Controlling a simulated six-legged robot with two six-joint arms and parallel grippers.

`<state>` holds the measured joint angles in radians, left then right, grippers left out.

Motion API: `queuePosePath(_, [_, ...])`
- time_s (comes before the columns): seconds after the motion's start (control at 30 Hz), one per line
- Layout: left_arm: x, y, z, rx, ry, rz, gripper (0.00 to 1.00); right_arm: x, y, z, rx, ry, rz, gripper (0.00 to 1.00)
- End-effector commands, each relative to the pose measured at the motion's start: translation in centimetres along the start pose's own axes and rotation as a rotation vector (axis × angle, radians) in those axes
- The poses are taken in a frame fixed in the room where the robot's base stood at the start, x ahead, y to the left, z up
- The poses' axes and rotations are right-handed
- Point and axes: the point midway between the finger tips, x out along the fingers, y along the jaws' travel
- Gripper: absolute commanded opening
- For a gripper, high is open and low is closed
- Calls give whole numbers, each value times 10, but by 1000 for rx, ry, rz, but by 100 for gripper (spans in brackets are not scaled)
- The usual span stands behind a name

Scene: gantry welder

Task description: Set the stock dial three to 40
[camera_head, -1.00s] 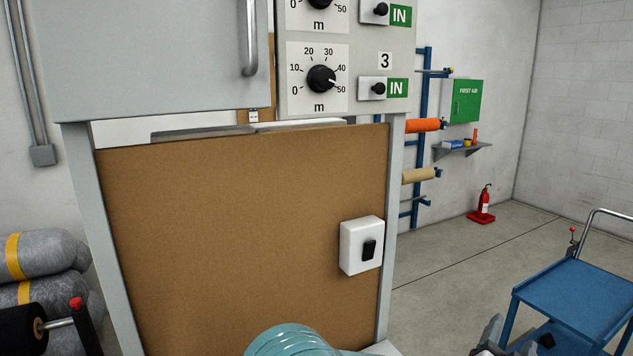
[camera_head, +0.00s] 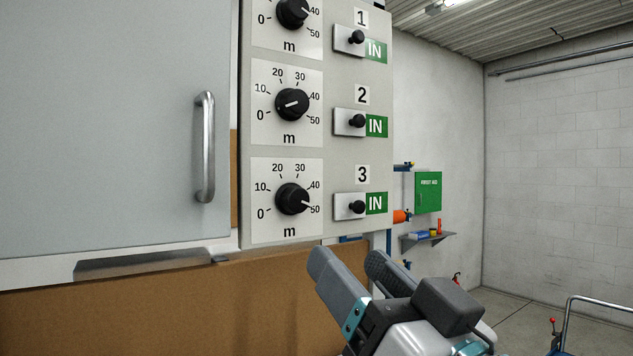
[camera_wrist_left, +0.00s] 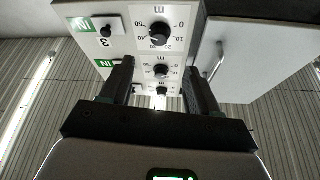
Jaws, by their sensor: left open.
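Stock dial three (camera_head: 292,199) is a round black knob on a white scale plate, lowest of the dials on the grey panel. Its white pointer mark is at about 50. In the left wrist view, upside down, dial three (camera_wrist_left: 160,35) is beyond the fingertips. My left gripper (camera_head: 349,264) is open and empty, below and right of dial three in the head view, apart from it. Its two dark fingers also show in the left wrist view (camera_wrist_left: 157,72). My right gripper is not in view.
Dial two (camera_head: 292,104) and dial one (camera_head: 293,12) sit above. Small black-knobbed switches, such as switch three (camera_head: 356,207), with green IN labels, stand to the right. A grey cabinet door with a metal handle (camera_head: 205,147) is left. A brown board (camera_head: 200,310) is below.

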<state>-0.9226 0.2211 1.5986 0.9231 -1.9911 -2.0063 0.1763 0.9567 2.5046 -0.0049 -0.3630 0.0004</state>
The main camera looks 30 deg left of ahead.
Motion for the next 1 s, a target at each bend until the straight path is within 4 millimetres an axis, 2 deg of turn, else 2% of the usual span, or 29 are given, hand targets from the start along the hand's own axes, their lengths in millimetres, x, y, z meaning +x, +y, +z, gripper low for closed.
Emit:
queuePosePath(0.03, [17,-3,-6,3,-4,-6,61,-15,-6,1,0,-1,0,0])
queuePosePath(0.3, [79,1,-2,1,-2,-5,61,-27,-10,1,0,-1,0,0])
queuePosePath(0.5, [112,2,0,1,0,-3,61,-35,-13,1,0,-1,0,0])
queuePosePath(0.67, [122,3,1,0,1,-1,61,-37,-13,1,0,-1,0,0])
queuePosePath(0.93, [123,3,2,-1,1,-1,61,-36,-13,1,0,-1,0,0])
queuePosePath(1.0, [123,3,2,-1,1,-1,38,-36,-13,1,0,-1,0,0])
